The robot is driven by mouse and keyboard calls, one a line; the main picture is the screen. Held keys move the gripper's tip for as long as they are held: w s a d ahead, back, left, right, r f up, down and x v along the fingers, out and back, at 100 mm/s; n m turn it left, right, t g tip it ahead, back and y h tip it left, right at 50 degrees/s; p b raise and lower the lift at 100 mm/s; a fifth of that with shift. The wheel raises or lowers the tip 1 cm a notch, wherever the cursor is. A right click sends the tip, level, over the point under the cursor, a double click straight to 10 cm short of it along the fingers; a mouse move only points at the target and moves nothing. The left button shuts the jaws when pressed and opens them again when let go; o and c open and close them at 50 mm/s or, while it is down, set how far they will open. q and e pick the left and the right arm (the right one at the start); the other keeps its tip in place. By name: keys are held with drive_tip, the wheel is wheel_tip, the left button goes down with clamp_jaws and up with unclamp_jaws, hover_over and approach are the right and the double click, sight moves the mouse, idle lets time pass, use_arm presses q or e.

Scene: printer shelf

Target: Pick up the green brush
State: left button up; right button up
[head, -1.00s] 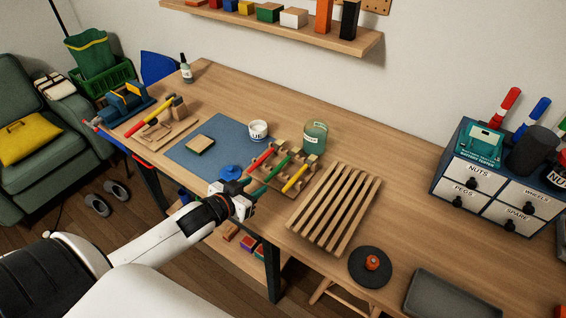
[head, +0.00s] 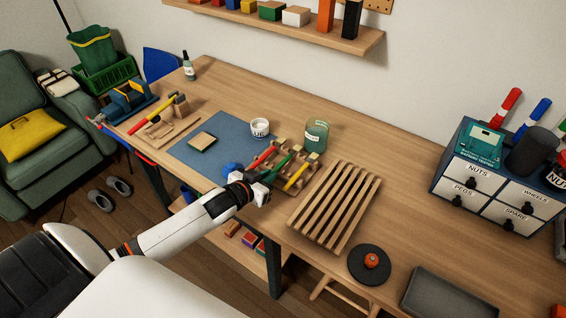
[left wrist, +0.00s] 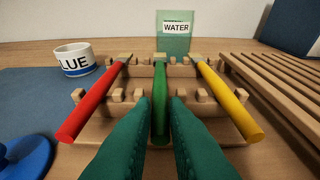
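The green brush (head: 280,163) lies in the middle slot of a wooden rack (head: 310,171), between a red-handled brush (head: 263,156) and a yellow-handled one (head: 296,177). In the left wrist view the green handle (left wrist: 160,108) points straight toward me, with its near end low between my fingers. My left gripper (head: 264,184) is at the rack's front edge. Its two dark green fingers (left wrist: 160,104) are apart, one on each side of the green handle, with a narrow gap. The brush still rests in the rack. My right gripper is not in view.
A slatted wooden rack (head: 334,207) stands close on the right. A glass water jar (head: 316,136) is behind the brush rack, and a white glue pot (head: 260,128) is behind left. A blue round object (left wrist: 24,158) sits close on the left.

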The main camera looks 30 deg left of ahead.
use_arm(q)
clamp_jaws()
wheel_tip(320, 180, up, 10)
idle(0.3)
idle(0.3)
